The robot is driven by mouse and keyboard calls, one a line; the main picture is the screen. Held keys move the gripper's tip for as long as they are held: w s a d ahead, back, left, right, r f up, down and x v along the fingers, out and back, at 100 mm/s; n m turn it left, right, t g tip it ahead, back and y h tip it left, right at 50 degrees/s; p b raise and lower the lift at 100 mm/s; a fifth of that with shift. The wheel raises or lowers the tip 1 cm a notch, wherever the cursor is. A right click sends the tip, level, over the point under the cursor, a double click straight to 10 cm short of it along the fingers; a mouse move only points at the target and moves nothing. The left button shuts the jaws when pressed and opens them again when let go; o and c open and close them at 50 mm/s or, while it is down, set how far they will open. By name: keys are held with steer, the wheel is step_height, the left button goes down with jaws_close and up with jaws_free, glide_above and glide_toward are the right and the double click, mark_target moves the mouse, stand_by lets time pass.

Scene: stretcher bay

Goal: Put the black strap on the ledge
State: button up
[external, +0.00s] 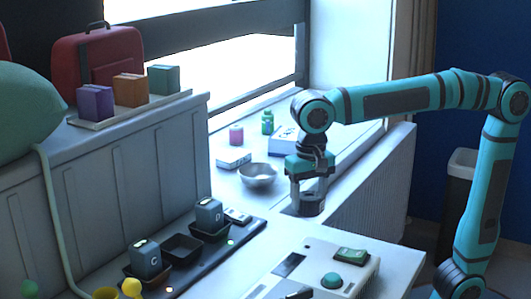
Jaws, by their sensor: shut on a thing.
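My gripper (309,187) points down over the front part of the pale window ledge (355,157). It is shut on a dark, short, rounded thing (311,204), which looks like the black strap rolled up. The fingers hide part of it. I cannot tell whether its underside touches the ledge or is just above it. A metal bowl (257,175) stands on the ledge to the left of my gripper, apart from it.
The ledge also holds a pink jar (236,134), a green bottle (267,122) and white boxes (234,160). In front are a black charger tray (182,249) with block-shaped units and a white console (311,277) with a green button. A bin (458,180) stands at right.

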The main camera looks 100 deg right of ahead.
mark_target(309, 195)
steer(key=shift+f, duration=3.2)
steer(key=shift+f, duration=0.15)
steer(key=o, duration=1)
step_height(309, 195, up, 12)
steer(key=shift+r, duration=0.15)
